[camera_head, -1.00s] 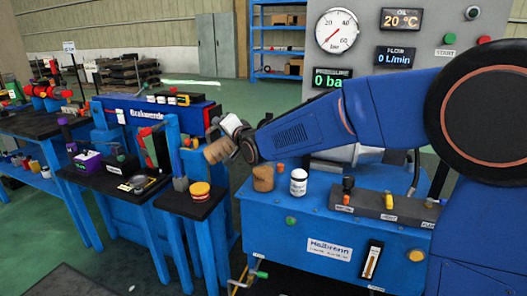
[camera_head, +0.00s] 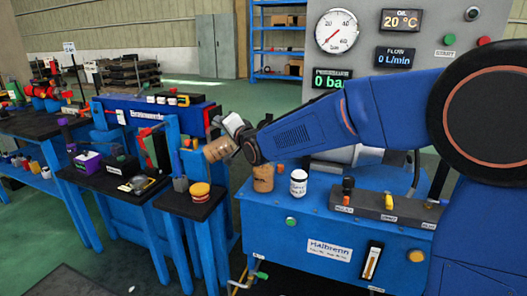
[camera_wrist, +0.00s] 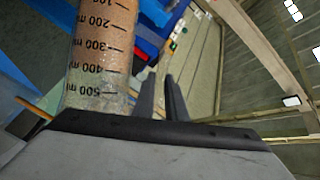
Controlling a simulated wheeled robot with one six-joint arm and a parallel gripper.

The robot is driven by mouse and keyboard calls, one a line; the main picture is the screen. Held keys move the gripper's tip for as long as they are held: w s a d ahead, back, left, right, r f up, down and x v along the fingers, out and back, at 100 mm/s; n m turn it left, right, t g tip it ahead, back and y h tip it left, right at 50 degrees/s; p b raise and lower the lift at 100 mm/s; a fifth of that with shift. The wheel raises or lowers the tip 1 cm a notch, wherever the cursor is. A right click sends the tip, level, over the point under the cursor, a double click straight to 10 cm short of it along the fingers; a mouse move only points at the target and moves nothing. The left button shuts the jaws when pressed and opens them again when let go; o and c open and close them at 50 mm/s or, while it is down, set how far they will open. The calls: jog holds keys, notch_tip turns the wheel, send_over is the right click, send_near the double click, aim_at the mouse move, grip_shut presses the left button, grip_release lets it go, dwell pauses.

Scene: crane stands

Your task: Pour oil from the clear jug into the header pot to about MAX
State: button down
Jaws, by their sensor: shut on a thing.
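The clear jug (camera_head: 218,149) shows brown-tan oil through its wall and lies strongly tilted in the head view. In the wrist view the jug (camera_wrist: 101,50) fills the upper left, with upside-down black millilitre marks. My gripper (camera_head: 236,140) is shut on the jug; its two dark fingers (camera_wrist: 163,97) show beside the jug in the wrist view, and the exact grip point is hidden. A tan pot (camera_head: 263,179), possibly the header pot, stands on the blue bench below and right of the jug. Its fill level and any MAX mark cannot be made out.
A white labelled jar (camera_head: 298,183) stands just right of the tan pot. A dark block with knobs (camera_head: 385,205) lies further right on the blue bench (camera_head: 335,238). Gauges and displays rise behind.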

jog(key=shift+w+d+r+m+t+y+b, duration=0.15)
jog(key=shift+d+r+m+t+y+b, duration=0.15)
jog(key=shift+d+r+m+b, duration=0.5)
dwell(2.3)
jog(key=shift+w+d+r+m, duration=0.1)
jog(key=shift+d+r+m, duration=0.3)
jog(key=shift+d, duration=0.25)
dwell(1.1)
